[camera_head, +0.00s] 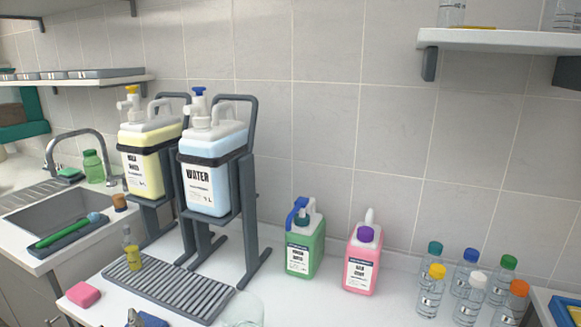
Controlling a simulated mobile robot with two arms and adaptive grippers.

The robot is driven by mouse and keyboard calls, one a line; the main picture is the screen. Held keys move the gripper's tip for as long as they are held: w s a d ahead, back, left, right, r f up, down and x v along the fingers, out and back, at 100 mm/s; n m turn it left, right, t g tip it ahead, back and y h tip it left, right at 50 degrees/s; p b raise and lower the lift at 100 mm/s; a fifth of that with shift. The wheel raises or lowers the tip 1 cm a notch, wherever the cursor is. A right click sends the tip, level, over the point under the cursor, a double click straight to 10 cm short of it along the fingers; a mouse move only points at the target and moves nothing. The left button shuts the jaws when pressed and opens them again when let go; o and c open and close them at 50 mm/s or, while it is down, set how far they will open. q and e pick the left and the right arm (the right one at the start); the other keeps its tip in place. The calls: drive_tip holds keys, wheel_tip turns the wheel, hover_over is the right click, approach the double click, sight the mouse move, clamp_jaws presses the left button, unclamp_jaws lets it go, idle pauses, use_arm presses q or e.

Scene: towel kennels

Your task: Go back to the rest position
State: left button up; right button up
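Neither of my grippers nor arms shows clearly in the head view. The view takes in a white counter (325,305) against a grey tiled wall. Two large dispensers stand on dark stands: one with yellow liquid (146,165) and a blue-topped one labelled WATER (208,185). A green bottle (304,250) and a pink bottle (361,262) stand upright to their right.
Several small clear bottles with coloured caps (432,292) stand at the right. A ribbed drain tray (185,290) holds a small flask (132,255) with yellow liquid. A clear glass vessel (243,308) stands at the front edge. A sink (60,215) is at the left.

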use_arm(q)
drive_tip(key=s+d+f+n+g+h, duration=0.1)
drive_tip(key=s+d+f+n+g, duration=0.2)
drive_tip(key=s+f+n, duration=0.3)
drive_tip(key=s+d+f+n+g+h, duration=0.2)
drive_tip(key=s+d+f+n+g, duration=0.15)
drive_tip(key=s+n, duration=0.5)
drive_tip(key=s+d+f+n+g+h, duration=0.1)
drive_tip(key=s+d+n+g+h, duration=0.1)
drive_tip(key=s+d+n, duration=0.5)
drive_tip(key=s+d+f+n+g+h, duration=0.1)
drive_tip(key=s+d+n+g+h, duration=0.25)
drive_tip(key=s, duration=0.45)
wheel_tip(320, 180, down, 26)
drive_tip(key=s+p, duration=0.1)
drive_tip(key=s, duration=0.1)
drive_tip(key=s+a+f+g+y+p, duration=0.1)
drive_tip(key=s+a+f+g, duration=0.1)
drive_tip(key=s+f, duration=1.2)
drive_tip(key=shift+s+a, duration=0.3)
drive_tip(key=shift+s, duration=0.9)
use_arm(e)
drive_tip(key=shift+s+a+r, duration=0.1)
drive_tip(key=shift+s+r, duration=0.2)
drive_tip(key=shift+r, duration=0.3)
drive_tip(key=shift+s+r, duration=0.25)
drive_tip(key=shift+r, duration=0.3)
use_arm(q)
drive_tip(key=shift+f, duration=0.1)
